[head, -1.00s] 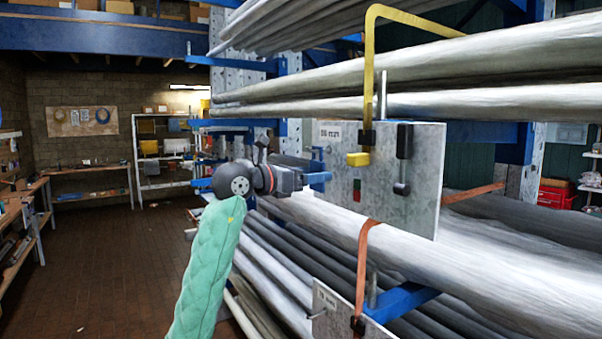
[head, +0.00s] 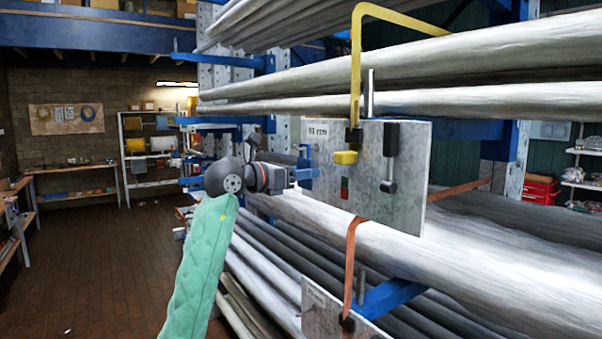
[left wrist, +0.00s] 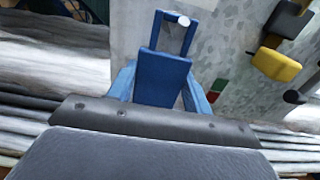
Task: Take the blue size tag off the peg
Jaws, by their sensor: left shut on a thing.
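The blue size tag (left wrist: 162,78) is a flat plate with an open rectangular loop at its top. In the left wrist view the pale round end of the peg (left wrist: 184,21) shows inside the loop, near its upper right. The tag also shows small in the head view (head: 304,157), at the left edge of the grey metal panel (head: 385,190). My left gripper (head: 307,174) has blue fingers shut on the tag's lower body, one on each side. How far the peg reaches through the loop cannot be told. My right gripper is not in view.
A yellow bent bar (head: 356,70) and a yellow block (head: 344,157) are at the panel, right of the tag. A black-handled part (head: 391,140) hangs beside them. An orange strap (head: 350,260) hangs below. Long pipes (head: 420,70) fill the rack. Floor at left is open.

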